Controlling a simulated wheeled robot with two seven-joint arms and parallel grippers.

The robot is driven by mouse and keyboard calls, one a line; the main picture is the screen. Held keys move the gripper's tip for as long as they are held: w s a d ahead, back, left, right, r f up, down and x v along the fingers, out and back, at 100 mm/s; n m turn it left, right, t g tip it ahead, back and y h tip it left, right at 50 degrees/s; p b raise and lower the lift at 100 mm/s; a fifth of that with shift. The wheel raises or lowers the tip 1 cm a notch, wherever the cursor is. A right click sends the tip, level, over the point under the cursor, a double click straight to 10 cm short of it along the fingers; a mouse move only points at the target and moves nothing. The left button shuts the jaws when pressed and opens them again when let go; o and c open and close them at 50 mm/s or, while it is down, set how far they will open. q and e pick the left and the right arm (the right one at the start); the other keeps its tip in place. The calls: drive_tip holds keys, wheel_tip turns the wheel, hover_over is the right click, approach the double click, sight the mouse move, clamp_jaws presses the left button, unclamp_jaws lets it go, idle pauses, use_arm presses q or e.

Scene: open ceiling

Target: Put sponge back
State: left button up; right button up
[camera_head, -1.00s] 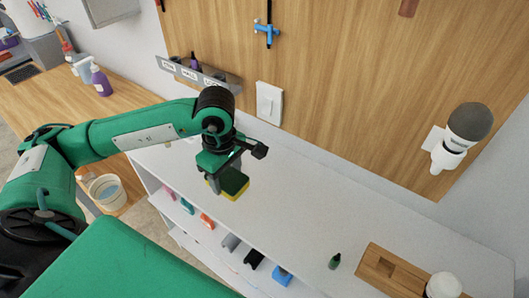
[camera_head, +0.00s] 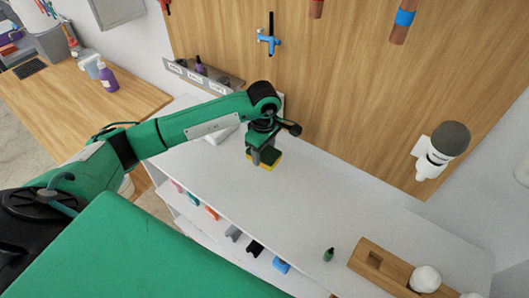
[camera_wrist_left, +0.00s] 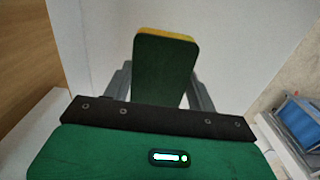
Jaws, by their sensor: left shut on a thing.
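The sponge (camera_head: 271,164), dark green with a yellow side, is over the white shelf top (camera_head: 300,200) near the wooden back panel. My left gripper (camera_head: 261,160) is shut on it. In the left wrist view the sponge (camera_wrist_left: 163,68) stands between the two grey fingers of my left gripper (camera_wrist_left: 160,88), its yellow edge at the far end. I cannot tell whether the sponge touches the shelf top. My right gripper is not in view.
A small green bottle (camera_head: 328,254) and a wooden holder (camera_head: 385,270) stand at the right of the shelf top. A labelled grey rack (camera_head: 205,76) and a white microphone-like holder (camera_head: 437,155) are on the panel. Coloured items sit on the lower shelf. The middle of the top is clear.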

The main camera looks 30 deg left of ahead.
sight(265, 151)
use_arm(q)
drive_tip(key=shift+d+f+p, duration=0.1)
drive_tip(key=shift+f+p, duration=0.3)
drive_tip(key=shift+f, duration=0.35)
drive_tip(key=shift+w+f+p, duration=0.2)
drive_tip(key=shift+f+p, duration=0.3)
drive_tip(key=shift+f, duration=0.25)
drive_tip(key=shift+f+b, duration=0.15)
drive_tip(key=shift+b, duration=0.15)
drive_tip(key=o, duration=0.9)
drive_tip(key=shift+o, duration=0.2)
